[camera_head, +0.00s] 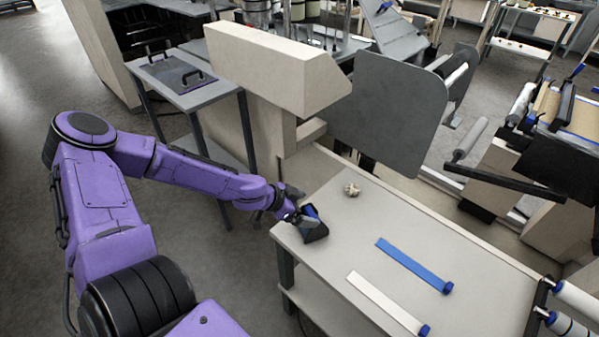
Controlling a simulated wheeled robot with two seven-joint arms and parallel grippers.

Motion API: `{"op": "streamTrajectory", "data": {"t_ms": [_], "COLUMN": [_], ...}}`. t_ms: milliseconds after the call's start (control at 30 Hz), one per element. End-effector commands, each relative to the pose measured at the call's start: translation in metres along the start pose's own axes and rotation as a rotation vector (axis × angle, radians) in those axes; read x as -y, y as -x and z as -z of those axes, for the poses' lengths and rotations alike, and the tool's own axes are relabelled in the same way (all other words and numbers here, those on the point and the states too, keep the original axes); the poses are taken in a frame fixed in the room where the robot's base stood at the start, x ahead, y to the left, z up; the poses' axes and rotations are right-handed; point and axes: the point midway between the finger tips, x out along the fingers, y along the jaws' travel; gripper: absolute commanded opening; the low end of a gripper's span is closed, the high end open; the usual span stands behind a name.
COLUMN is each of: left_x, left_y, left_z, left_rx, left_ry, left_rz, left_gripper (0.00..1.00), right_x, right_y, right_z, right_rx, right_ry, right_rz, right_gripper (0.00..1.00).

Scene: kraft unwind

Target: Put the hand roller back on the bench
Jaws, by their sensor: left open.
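The bench (345,228) is a light-topped table in the lower right. My left gripper (297,218) is open at the bench's left corner, next to a small dark object with a blue part (314,228). The dark object is at the bench's left edge. It is partly behind the gripper, and I cannot tell whether it is the hand roller or whether the fingers touch it. My right gripper is out of view.
A blue strip (412,265) and a white strip (385,303) lie on the bench, with a small crumpled lump (352,189) farther back. A grey panel (385,112) and a beige machine arm (275,68) stand behind. White rollers (577,300) are at the right end.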

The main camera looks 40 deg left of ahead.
Motion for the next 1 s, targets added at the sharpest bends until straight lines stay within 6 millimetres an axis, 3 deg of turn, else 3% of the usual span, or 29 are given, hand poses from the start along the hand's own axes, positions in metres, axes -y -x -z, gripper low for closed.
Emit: {"op": "streamTrajectory", "data": {"t_ms": [100,367,467,667,800,1000], "left_x": [0.002,0.0,0.001,-0.016,-0.063,-0.145], "left_y": [0.014,0.018,0.02,0.034,0.045,0.067], "left_z": [0.004,-0.001,-0.015,-0.098,-0.156,-0.212], "left_rx": [-0.002,0.003,0.064,0.405,0.518,0.489], "left_ry": [-0.001,0.001,0.049,0.379,0.602,0.835], "left_rz": [0.003,0.002,0.024,0.271,0.513,0.664], "left_gripper": [1.0,1.0,1.0,1.0,1.0,1.0], "right_x": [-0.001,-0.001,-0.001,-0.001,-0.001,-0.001], "right_y": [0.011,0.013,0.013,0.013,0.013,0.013], "right_z": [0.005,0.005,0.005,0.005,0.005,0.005], "right_rx": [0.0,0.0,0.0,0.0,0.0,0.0], "right_ry": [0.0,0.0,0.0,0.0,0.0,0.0], "right_rz": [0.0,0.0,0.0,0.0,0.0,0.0], "right_gripper": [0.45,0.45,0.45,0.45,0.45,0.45]}}
